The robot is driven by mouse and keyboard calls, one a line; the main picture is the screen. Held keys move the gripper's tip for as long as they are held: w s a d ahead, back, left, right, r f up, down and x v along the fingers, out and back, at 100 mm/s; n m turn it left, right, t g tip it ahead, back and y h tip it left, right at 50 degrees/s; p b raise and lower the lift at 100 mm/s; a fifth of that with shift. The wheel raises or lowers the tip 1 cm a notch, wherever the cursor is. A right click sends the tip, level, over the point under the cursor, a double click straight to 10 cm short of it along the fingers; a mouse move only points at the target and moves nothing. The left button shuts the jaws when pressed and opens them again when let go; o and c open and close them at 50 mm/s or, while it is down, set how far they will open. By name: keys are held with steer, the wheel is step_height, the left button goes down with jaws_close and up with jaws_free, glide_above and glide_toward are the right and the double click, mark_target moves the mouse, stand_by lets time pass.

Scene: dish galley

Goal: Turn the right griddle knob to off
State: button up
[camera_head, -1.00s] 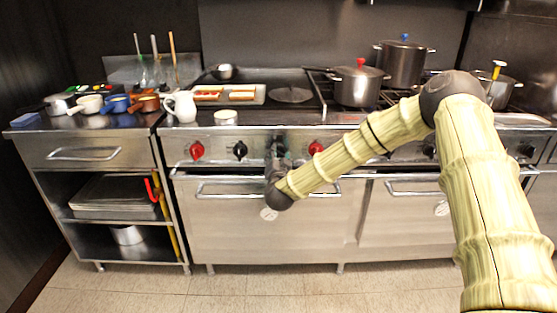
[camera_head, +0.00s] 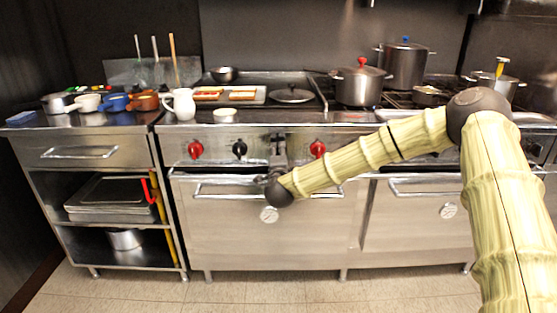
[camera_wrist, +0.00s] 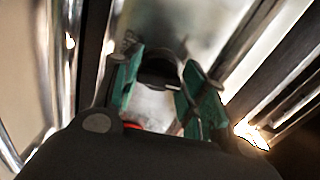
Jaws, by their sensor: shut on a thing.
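My gripper (camera_head: 278,147) is at the front panel below the griddle (camera_head: 278,85), between a black knob (camera_head: 239,149) on its left and a red knob (camera_head: 317,149) on its right. In the wrist view its green-padded fingers (camera_wrist: 161,62) stand on both sides of a dark knob (camera_wrist: 160,72) and are shut on it. The gripper largely hides this knob in the head view, so its pointer position cannot be told.
Another red knob (camera_head: 195,150) is farther left. The oven door handle (camera_head: 225,190) runs just below the panel. A white pitcher (camera_head: 180,104), a small white bowl (camera_head: 225,115) and a sandwich tray (camera_head: 258,97) stand above. A large pot (camera_head: 360,88) stands to the right.

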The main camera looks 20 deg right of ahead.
steer(key=shift+d+f+m+b, duration=0.1)
steer(key=shift+m+b, duration=0.2)
steer(key=shift+m, duration=0.3)
steer(key=o, duration=1)
steer(key=shift+d, duration=0.1)
steer(key=shift+s+a, duration=0.15)
steer(key=shift+a, duration=0.05)
steer(key=v, duration=1.1)
steer(key=shift+s+a, duration=0.1)
steer(key=shift+s, duration=0.25)
